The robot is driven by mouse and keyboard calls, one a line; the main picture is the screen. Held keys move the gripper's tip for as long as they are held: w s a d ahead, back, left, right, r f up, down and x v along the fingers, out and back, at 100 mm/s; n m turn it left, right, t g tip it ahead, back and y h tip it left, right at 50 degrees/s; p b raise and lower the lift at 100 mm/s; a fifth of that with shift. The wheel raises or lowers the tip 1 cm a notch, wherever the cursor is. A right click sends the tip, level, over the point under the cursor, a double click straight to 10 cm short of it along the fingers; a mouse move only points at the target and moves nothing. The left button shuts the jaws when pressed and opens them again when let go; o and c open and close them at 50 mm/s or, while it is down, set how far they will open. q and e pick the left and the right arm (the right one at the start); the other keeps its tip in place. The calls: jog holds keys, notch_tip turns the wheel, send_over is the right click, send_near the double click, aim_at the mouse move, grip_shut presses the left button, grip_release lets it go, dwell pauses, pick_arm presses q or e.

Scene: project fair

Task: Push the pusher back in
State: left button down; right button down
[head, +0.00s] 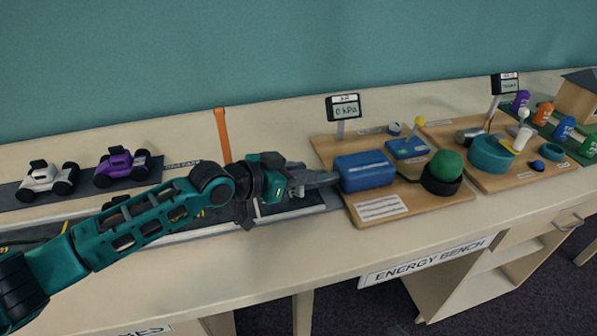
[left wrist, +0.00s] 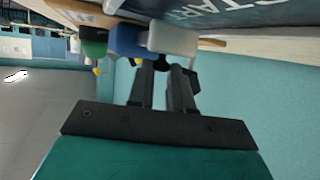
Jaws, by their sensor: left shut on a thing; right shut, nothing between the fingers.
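My left gripper (head: 325,178) reaches in from the left, low over the dark end of a track, just left of the blue box on the wooden board. In the left wrist view my left gripper (left wrist: 164,68) has its fingertips closed on a small dark piece, which looks like the pusher (left wrist: 160,60). That piece sits right at a pale grey block (left wrist: 172,40), with a blue box (left wrist: 126,42) beyond it. The fingers hide most of the pusher, and the head view does not show it clearly. My right gripper is not in view.
A wooden board (head: 400,205) carries the blue box (head: 366,170), a green ball (head: 445,165) and a gauge (head: 344,107) reading 0 kPa. An orange post (head: 222,135) stands behind my left wrist. White (head: 47,180) and purple (head: 122,165) cars stand at left. The bench front is clear.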

pick_arm(q)
jog(key=shift+w+d, duration=0.25)
jog(key=shift+d, duration=0.5)
jog(key=shift+w+d, duration=0.2)
jog(key=shift+d, duration=0.55)
jog(key=shift+w+d, duration=0.25)
jog(key=shift+d, duration=0.5)
jog(key=c, duration=1.1)
grip_release()
jog(key=shift+d, duration=0.1)
jog(key=v, duration=1.3)
jog(key=shift+p, duration=0.3)
